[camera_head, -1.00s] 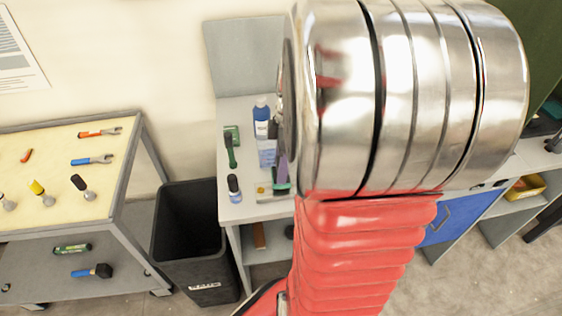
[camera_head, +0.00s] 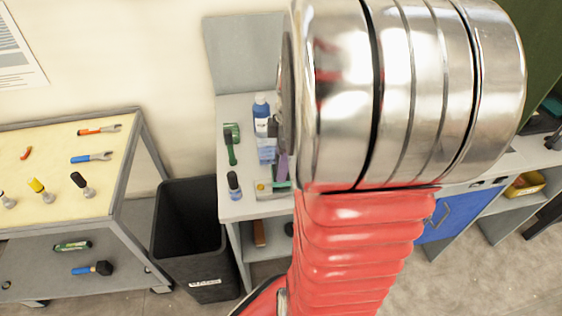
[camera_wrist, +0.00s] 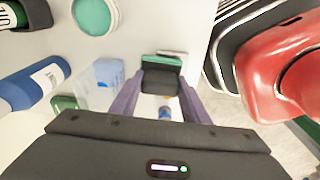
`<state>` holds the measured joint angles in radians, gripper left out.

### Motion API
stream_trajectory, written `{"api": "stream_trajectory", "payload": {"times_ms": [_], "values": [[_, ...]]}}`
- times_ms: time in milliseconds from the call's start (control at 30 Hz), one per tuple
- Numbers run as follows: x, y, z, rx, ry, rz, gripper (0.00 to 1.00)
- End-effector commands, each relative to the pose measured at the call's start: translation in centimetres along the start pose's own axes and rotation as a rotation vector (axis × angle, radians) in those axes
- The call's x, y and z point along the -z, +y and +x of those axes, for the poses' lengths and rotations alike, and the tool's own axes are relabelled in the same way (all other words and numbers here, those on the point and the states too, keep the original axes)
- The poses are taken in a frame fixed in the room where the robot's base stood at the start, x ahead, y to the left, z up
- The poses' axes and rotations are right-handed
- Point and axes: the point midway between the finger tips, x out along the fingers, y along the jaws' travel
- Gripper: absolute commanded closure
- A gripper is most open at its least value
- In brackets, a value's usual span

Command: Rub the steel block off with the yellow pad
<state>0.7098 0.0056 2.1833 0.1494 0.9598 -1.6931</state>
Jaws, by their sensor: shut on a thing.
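My gripper (camera_wrist: 160,80) has purple fingers and is shut on a dark grey piece (camera_wrist: 160,84) with a green face along its far side. I see no yellow on this held piece. In the head view the fingers (camera_head: 283,167) show partly beside my silver wrist, low over the bench. A green piece (camera_head: 281,186) shows just below them. A small yellow spot (camera_head: 261,186) lies left of it, on a flat grey thing (camera_head: 268,195) that may be the steel block. My wrist hides its right part, and I cannot tell whether the held piece touches it.
A blue bottle (camera_head: 261,108), a clear blue container (camera_head: 266,150), a green-handled brush (camera_head: 231,148) and a small dark-capped bottle (camera_head: 234,186) crowd the bench (camera_head: 232,209). A black bin (camera_head: 190,225) stands left, beside a tool cart (camera_head: 60,215).

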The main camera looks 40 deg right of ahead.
Motion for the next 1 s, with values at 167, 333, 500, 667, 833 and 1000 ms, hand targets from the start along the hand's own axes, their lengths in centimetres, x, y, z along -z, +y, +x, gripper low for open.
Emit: {"api": "stream_trajectory", "payload": {"times_ms": [167,333,500,667,833,1000], "values": [[0.0,0.0,0.2,0.000,0.000,0.000,0.83],[0.0,0.0,0.4,0.000,0.000,0.000,0.83],[-0.1,0.0,0.6,0.000,0.000,0.000,0.83],[-0.1,0.0,0.7,-0.001,0.000,0.000,0.83],[-0.1,-0.2,0.7,-0.001,0.000,0.000,0.83],[-0.2,-1.2,0.5,-0.001,0.000,0.000,0.83]]}}
